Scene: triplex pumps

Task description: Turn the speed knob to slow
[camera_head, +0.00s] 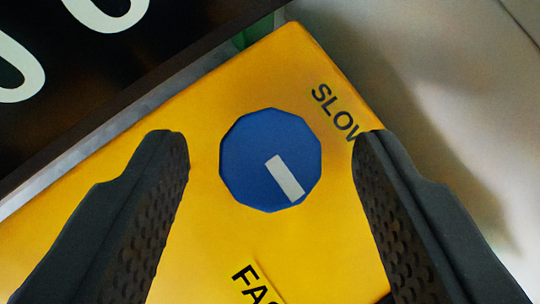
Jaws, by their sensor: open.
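The speed knob (252,150) is a blue, many-sided knob on a yellow box face (200,225). Its white pointer mark runs from near the knob's middle toward its lower right edge. The word SLOW (334,112) is printed at the upper right of the knob, its last letter partly hidden by my right finger. Letters reading "FA" (246,280) show below the knob, cut off by the frame's bottom edge. My gripper (270,148) is open, with one dark finger on each side of the knob in the picture. Gaps of yellow show between the knob and both fingers.
A black panel with large white characters (20,70) fills the upper left, beyond a grey metal edge (95,140). A small green part (255,33) shows at the box's top corner. A plain pale grey surface (440,90) lies to the right.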

